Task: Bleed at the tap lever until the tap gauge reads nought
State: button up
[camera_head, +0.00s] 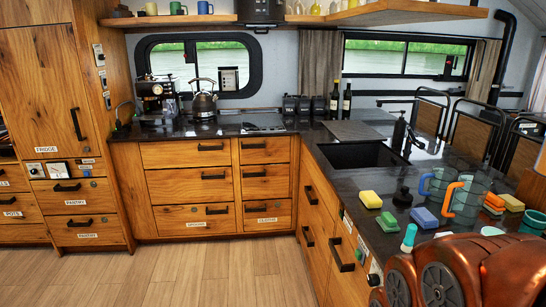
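A black tap (402,132) stands upright at the right side of the dark sink (362,155). A thin dark arm reaches left from its top; I cannot tell whether this is its lever or its spout. A small curved dark pipe (119,112) rises at the counter's far left corner. A small pale panel (374,268) with a green spot sits low on the right counter's front, too small to read. My gripper is not in view.
Sponges (371,199), mugs (466,199) and a dark round object (402,196) crowd the right counter in front of the tap. A kettle (204,100), coffee machine (157,98) and bottles (346,103) stand at the back. The wooden floor (215,270) is clear.

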aim_at(408, 129)
jog(key=u, duration=0.55)
jog(key=i, duration=3.4)
jog(key=z, duration=1.45)
jog(key=i, duration=1.1)
jog(key=z, duration=0.7)
